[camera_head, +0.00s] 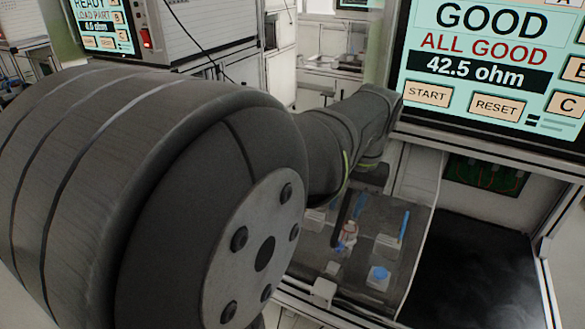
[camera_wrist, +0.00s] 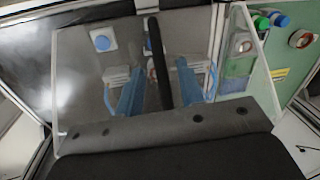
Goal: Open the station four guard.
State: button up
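The station four guard (camera_head: 415,220) looks like a clear panel with pale edges, over the fixture bay below the screen. In the wrist view a clear panel (camera_wrist: 75,105) with light edges spans the middle, and fixture parts show through it. My gripper (camera_head: 345,210) is at the left of the bay, partly hidden by my arm. In the wrist view my gripper (camera_wrist: 152,25) shows as one narrow dark bar rising from its dark body. Whether it touches the panel is unclear. A second finger cannot be made out, and nothing is visibly held.
A screen (camera_head: 480,68) reading GOOD, 42.5 ohm, hangs above the bay. Blue-handled parts (camera_wrist: 187,80) and a blue button (camera_wrist: 102,43) lie behind the panel. A green board (camera_wrist: 285,70) carries coloured caps and a tape roll.

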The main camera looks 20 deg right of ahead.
aim_at(343, 212)
jog(key=shift+w+a+f, duration=0.1)
jog(key=shift+f, duration=0.95)
jog(key=shift+w+a+f, duration=0.1)
jog(key=shift+f, duration=0.9)
grip_shut()
